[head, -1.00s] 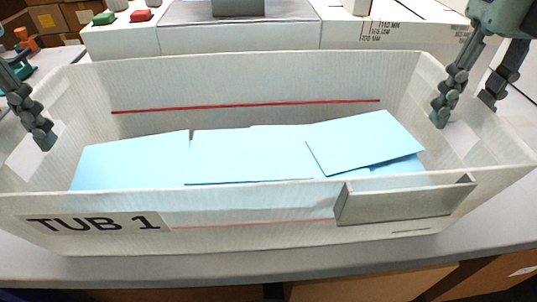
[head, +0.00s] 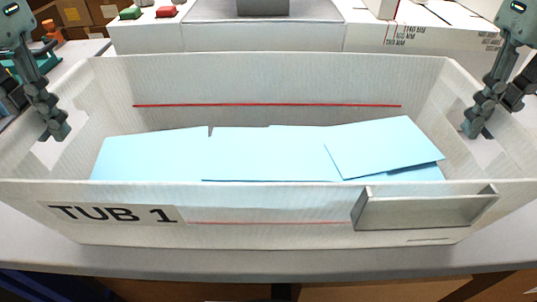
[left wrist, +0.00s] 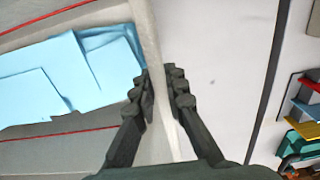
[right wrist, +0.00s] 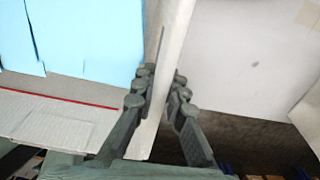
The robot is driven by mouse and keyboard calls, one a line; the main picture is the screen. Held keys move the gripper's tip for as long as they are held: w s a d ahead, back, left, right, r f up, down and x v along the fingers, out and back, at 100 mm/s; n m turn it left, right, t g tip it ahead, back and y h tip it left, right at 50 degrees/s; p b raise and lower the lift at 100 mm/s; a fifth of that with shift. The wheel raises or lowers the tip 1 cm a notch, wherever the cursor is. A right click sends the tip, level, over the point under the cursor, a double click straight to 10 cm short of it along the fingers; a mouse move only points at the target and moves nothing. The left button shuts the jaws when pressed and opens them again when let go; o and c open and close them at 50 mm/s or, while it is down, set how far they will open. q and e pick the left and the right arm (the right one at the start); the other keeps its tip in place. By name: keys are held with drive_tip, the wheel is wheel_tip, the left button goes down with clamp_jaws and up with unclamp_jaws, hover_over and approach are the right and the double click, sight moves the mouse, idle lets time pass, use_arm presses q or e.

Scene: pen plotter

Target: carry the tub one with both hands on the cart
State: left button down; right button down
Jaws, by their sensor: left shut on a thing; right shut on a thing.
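The white tub (head: 290,82), labelled TUB 1, fills the middle of the head view with several light blue sheets (head: 265,155) lying in it. A grey holder (head: 425,210) is on its front wall. My left gripper (head: 50,130) is shut on the tub's left end wall, one finger inside and one outside; the wall (left wrist: 155,85) runs between the fingers in the left wrist view. My right gripper (head: 478,128) is shut on the right end wall the same way, and the wall (right wrist: 165,60) shows between its fingers in the right wrist view. The tub's underside is hidden.
A pale grey tabletop (head: 270,260) shows in front of the tub. Behind it stands a white machine (head: 150,35) with a green button (head: 130,13) and a red button (head: 166,11). Cardboard boxes (head: 75,12) are at the back left.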

use_arm(q)
drive_tip(key=shift+r, duration=0.2)
use_arm(e)
drive_tip(key=shift+w+r, duration=0.1)
drive_tip(key=shift+r, duration=0.1)
